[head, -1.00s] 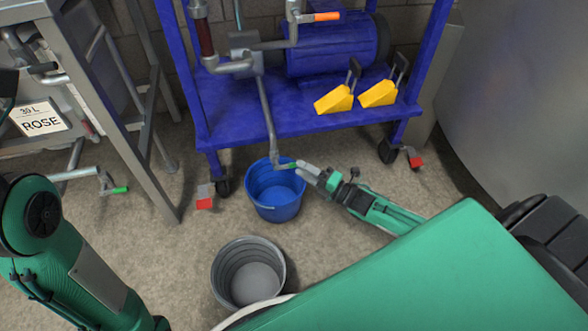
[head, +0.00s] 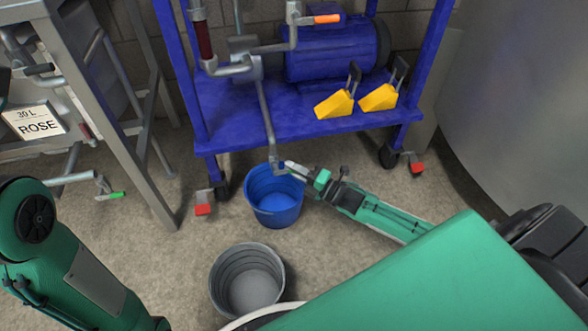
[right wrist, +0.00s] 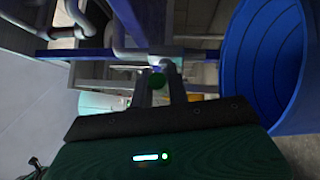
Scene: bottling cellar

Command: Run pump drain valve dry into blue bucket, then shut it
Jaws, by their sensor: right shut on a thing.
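The blue bucket (head: 252,198) stands on the floor at the front of the blue pump cart. The grey drain pipe (head: 266,115) runs down from the pump, and its valve (head: 277,167) ends over the bucket's far rim. My right gripper (head: 284,168) is at the valve, shut on its green handle, which it mostly hides in the head view. I cannot make out any flow. My left gripper is out of view.
A grey bucket (head: 217,275) stands in front of the blue one. The blue cart (head: 300,125) carries yellow wedges (head: 335,104) and an orange-handled valve (head: 326,19). A steel stand with a ROSE sign (head: 36,121) and a green-handled tap (head: 117,195) is at left.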

